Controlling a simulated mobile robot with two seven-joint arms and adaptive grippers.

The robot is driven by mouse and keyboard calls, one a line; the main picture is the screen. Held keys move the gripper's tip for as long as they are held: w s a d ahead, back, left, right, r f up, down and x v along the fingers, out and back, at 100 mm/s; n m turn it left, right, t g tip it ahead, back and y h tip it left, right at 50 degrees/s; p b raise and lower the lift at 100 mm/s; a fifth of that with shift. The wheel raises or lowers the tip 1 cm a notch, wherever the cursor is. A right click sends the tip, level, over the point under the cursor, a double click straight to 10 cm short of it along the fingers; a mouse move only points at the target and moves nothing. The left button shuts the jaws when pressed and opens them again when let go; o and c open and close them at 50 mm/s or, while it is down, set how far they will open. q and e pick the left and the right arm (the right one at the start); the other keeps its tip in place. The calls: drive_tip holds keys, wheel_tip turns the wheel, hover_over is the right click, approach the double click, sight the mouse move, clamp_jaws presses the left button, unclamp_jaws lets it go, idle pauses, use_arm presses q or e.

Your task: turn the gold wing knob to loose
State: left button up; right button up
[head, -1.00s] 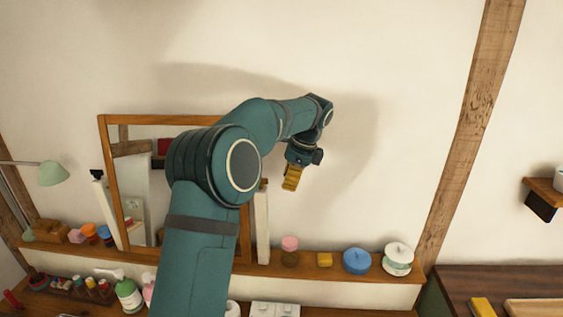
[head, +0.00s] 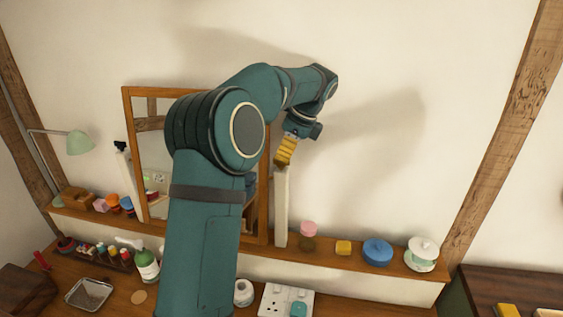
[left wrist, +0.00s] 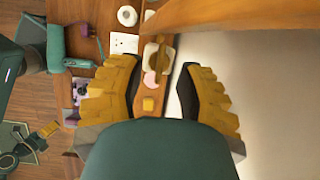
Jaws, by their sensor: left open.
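The mirror has a wooden frame (head: 128,110) and stands on the shelf between two pale posts. The right post (head: 281,210) rises just below my left gripper (head: 283,156). In the left wrist view, the gold wing knob (left wrist: 160,57) looks like a brownish-gold elongated piece ahead of the fingertips. My left gripper also shows there (left wrist: 160,82), its yellow fingers open on both sides with nothing held. In the head view the gripper hides most of the knob. My right gripper (left wrist: 50,129) shows small at the left wrist view's lower left; its jaw state is unclear.
On the shelf right of the post stand a pink-lidded jar (head: 308,229), a yellow block (head: 343,248), a blue tin (head: 376,252) and a white lidded pot (head: 423,250). A green lamp (head: 78,142) is at the left. The wall right of the gripper is bare.

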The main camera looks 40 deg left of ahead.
sight(281, 164)
use_arm(q)
drive_tip(key=shift+x, duration=1.35)
drive_tip(key=shift+o, duration=0.3)
clamp_jaws()
drive_tip(key=n+p, duration=0.2)
drive_tip(key=p, duration=0.2)
drive_tip(key=shift+r+g+h, duration=0.15)
drive_tip(key=shift+g+h, duration=0.15)
drive_tip(key=shift+g, duration=0.1)
drive_tip(key=shift+n+p, duration=0.35)
drive_tip(key=shift+n, duration=0.55)
drive_tip(key=shift+f+n+g+h, duration=0.25)
drive_tip(key=shift+n+g+h, duration=0.25)
drive_tip(key=shift+n, duration=0.6)
